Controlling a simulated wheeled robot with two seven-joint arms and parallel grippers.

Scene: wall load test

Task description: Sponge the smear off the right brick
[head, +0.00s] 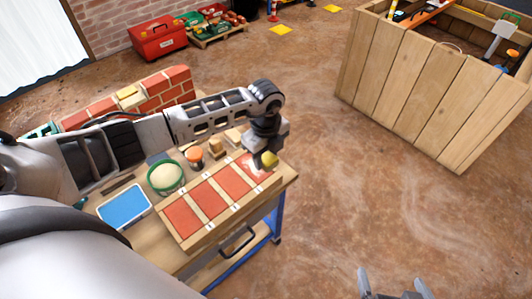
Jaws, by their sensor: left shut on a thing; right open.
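A row of several red bricks lies in a wooden frame (222,222) on the workbench. The right brick (248,161) is at the far right end of the row, partly covered by my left gripper. A pale smear shows on its face beside the gripper. My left gripper (266,154) points down over this brick and is shut on a yellow sponge (269,160). The sponge is at the brick's surface; whether it presses on it I cannot tell. My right gripper (393,286) is open and empty at the bottom edge, over the floor.
On the bench (286,179) are a blue tray (124,206), a green bowl (165,177) and an orange-topped jar (194,155). A low brick wall (174,86) stands behind. A large wooden crate (420,90) is at right. The floor between is clear.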

